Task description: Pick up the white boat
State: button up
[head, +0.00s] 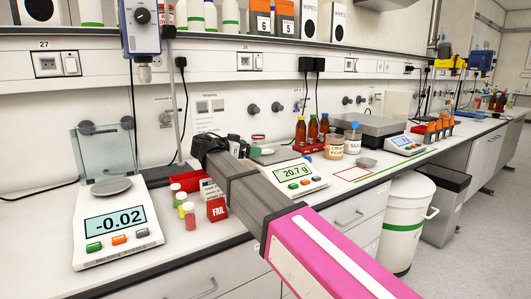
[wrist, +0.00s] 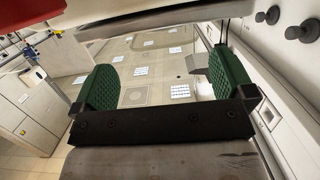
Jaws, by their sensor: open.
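I cannot pick out a white boat with certainty in either view. A small shallow grey dish (head: 366,162) lies on the bench beside the red-framed area; I cannot tell whether it is the boat. In the wrist view my gripper (wrist: 167,82) is open, its two green ribbed pads wide apart with nothing between them. In the head view my pink and dark grey arm reaches over the bench towards the wall, and its far end hides part of the bench.
A balance reading -0.02 (head: 116,219) stands at left, another reading 20.7 g (head: 294,172) beyond my arm. A red FAIL block (head: 216,209) and capped vials (head: 189,215) stand near the arm. Brown bottles (head: 312,130) and jars (head: 353,139) stand farther right.

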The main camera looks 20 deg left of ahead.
aim_at(274, 148)
jog(key=shift+x, duration=3.6)
jog(key=shift+r, duration=0.15)
jog(key=c, duration=0.7)
